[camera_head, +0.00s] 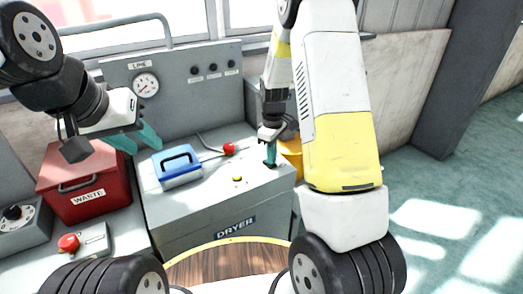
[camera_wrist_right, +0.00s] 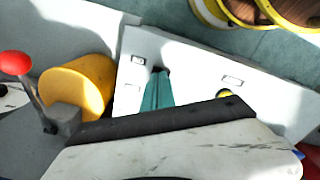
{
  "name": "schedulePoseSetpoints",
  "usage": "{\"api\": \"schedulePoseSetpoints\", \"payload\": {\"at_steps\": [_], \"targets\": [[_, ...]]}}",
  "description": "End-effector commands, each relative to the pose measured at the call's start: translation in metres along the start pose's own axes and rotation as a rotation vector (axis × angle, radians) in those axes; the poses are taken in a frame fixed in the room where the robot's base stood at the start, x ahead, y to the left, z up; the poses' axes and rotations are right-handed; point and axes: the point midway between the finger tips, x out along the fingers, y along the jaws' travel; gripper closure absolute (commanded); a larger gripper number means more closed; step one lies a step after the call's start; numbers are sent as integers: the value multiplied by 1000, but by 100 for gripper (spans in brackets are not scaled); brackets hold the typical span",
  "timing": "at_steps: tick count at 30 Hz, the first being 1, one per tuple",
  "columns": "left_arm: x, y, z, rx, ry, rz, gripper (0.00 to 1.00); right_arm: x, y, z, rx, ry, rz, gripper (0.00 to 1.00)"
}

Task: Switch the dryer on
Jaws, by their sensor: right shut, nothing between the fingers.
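The dryer (camera_head: 216,221) is a grey cabinet with a pale top and a DRYER label on its front. A small yellow button (camera_head: 237,178) sits on its top; it also shows in the right wrist view (camera_wrist_right: 223,93), right of my fingers. My right gripper (camera_head: 270,157) points down at the right part of the top, right of the button. Its teal fingers (camera_wrist_right: 157,88) are shut and empty. A small dark patch shows at their tips; I cannot tell whether they touch anything. My left gripper (camera_head: 136,140) is raised at the left, its teal fingers apart and empty.
A blue lid with a handle (camera_head: 180,167) and a red-knobbed lever (camera_head: 229,149) are on the dryer's top. A red WASTE bin (camera_head: 80,180) and red button box (camera_head: 84,243) are left. A gauge panel (camera_head: 180,95) rises behind.

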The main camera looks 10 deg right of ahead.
Motion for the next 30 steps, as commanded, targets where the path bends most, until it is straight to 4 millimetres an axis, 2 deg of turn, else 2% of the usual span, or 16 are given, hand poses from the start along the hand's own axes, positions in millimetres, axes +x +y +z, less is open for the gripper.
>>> {"api": "schedulePoseSetpoints", "payload": {"at_steps": [21,30], "targets": [[0,0,0,0,0,0,64,10,0,0,0,0,0,100],[0,0,0,0,0,0,64,-10,1,0,0,2,2,100]]}}
